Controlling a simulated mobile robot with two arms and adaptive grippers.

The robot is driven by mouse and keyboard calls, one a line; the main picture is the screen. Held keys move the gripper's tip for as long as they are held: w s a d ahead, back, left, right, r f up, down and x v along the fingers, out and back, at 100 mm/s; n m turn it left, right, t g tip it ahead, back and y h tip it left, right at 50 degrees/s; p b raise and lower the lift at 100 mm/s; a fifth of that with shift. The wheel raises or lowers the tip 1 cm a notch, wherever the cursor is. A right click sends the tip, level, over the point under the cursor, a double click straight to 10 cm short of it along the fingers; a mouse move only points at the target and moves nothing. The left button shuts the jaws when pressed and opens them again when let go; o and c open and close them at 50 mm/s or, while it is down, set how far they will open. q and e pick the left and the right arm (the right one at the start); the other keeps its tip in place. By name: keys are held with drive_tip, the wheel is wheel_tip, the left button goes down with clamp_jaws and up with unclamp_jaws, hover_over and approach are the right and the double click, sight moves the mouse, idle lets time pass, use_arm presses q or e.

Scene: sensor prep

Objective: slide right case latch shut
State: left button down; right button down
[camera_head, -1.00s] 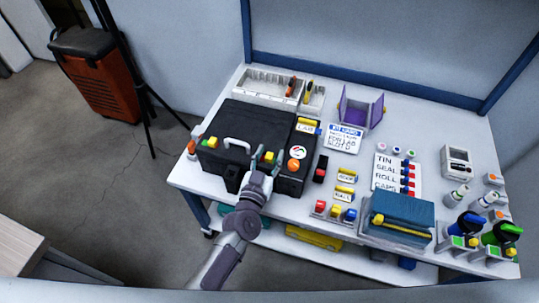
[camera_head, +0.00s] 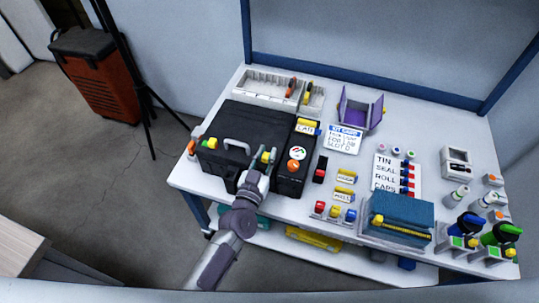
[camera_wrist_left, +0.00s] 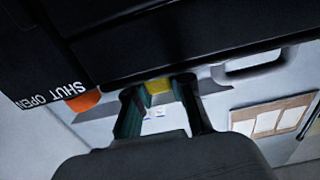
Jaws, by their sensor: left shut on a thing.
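The black case (camera_head: 245,125) stands closed on the white bench, with a grey handle (camera_head: 240,145) on its front. The yellow right case latch (camera_head: 266,157) is at the right of the handle; it also shows in the left wrist view (camera_wrist_left: 158,86). My left gripper (camera_head: 265,158) is at the case's front edge, its fingers around the latch and shut on it. In the left wrist view the latch sits between the fingertips (camera_wrist_left: 158,92), partly hidden. Lettering "SHUT OPEN" (camera_wrist_left: 50,93) shows on the case.
A black panel (camera_head: 295,165) with an orange knob (camera_head: 294,166) is right of the case. A blue box (camera_head: 400,212), colour blocks and labelled cards stand further right. The floor in front of the bench is clear.

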use_arm(q)
drive_tip(key=shift+w+a, duration=0.3)
drive_tip(key=shift+a, duration=0.55)
drive_tip(key=c, duration=1)
unclamp_jaws()
drive_tip(key=v, duration=0.8)
drive_tip(key=shift+d, duration=0.1)
